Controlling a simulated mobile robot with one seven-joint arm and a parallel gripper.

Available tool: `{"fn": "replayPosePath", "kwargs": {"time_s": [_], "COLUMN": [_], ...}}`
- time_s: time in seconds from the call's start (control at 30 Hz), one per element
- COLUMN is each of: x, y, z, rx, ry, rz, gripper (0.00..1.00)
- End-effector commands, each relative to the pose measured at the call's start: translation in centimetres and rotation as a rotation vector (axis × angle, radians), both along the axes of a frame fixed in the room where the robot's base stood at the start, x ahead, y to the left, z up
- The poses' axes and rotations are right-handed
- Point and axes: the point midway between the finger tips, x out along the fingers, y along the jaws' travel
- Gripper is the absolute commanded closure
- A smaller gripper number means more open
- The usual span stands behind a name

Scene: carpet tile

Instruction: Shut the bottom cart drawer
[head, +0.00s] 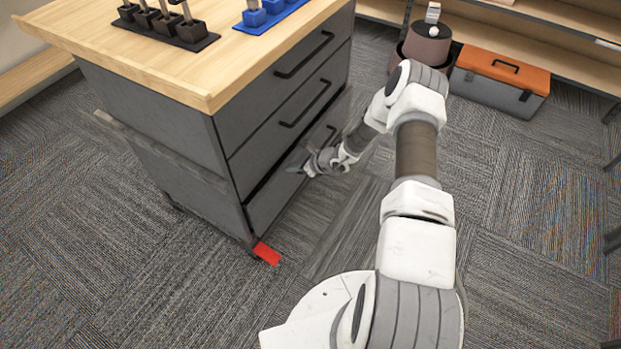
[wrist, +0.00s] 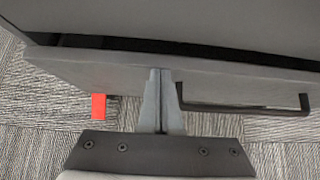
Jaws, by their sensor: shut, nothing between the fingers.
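The grey cart (head: 160,130) with a wood top has three dark drawers on its front. The bottom drawer (head: 275,200) stands slightly out, with a dark gap along its top edge. In the wrist view its front (wrist: 100,72) runs across the picture, with a black gap behind it and its black bar handle (wrist: 255,108) to the right of my fingers. My gripper (head: 298,169) is shut and empty at the drawer front. Its fingertips (wrist: 160,72) overlap the front's outer edge in the wrist view; I cannot tell whether they touch.
A red piece (head: 266,253) lies at the cart's near bottom corner. An orange-lidded toolbox (head: 500,85) and a brown round container (head: 427,42) stand by the shelves at the back right. Tool holders (head: 165,28) sit on the cart top. Carpet (head: 530,220) right of my arm is clear.

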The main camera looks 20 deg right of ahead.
Motion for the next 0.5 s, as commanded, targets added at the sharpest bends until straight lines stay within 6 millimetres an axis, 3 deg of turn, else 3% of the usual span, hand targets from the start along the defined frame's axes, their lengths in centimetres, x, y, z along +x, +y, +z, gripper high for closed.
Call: {"fn": "replayPosePath", "kwargs": {"time_s": [0.2, 0.5], "x": [2.1, 3.0], "y": [1.9, 2.7], "z": [-0.2, 0.0], "rx": [-0.001, 0.001], "ry": [0.001, -0.001], "rz": [0.001, 0.0], "gripper": [1.0, 1.0]}}
